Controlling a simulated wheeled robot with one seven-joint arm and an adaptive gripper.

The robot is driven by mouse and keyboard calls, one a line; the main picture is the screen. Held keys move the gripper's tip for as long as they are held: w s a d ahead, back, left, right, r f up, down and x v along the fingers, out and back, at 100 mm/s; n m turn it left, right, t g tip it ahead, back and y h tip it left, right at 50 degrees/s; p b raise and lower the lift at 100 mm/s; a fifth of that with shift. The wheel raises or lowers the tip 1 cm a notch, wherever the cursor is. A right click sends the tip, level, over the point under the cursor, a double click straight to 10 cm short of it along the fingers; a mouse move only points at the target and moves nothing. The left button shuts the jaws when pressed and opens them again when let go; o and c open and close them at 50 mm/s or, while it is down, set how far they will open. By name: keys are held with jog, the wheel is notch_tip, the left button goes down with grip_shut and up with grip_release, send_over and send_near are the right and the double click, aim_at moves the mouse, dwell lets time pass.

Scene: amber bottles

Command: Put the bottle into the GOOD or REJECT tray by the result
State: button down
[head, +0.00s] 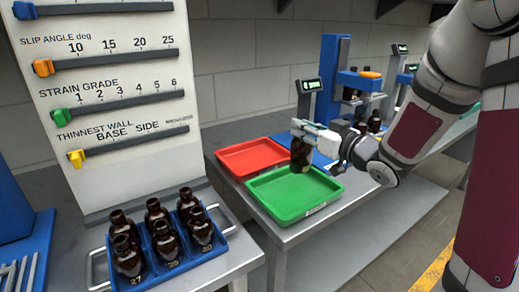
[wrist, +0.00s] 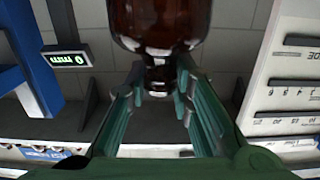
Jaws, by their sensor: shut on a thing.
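My gripper (head: 300,132) is shut on the neck of an amber bottle (head: 301,156), which hangs at the back right of the green tray. In the wrist view the bottle (wrist: 160,28) fills the top middle, its neck between my gripper's fingers (wrist: 160,92). The green tray (head: 285,217) and the red tray (head: 228,168) behind it look empty. I cannot tell whether the bottle touches the green tray. No tray wording can be read.
A blue crate (head: 218,240) of several amber bottles stands at the front left. A white board with sliders (head: 110,90) rises behind it. Blue test stands (head: 330,80) and more bottles (head: 374,123) stand at the back right. A small display (head: 312,85) is beside the trays.

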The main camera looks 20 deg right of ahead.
jog(key=w+a+f+b, duration=0.1)
jog(key=w+a+f, duration=0.1)
jog(key=w+a, duration=0.2)
jog(key=w+a+f, duration=0.3)
jog(key=w+a, duration=0.1)
jog(key=w, duration=0.6)
jog(key=shift+a+b, duration=0.25)
jog(key=shift+b, duration=0.1)
jog(key=shift+f, duration=0.15)
jog(key=c, duration=1.4)
grip_release()
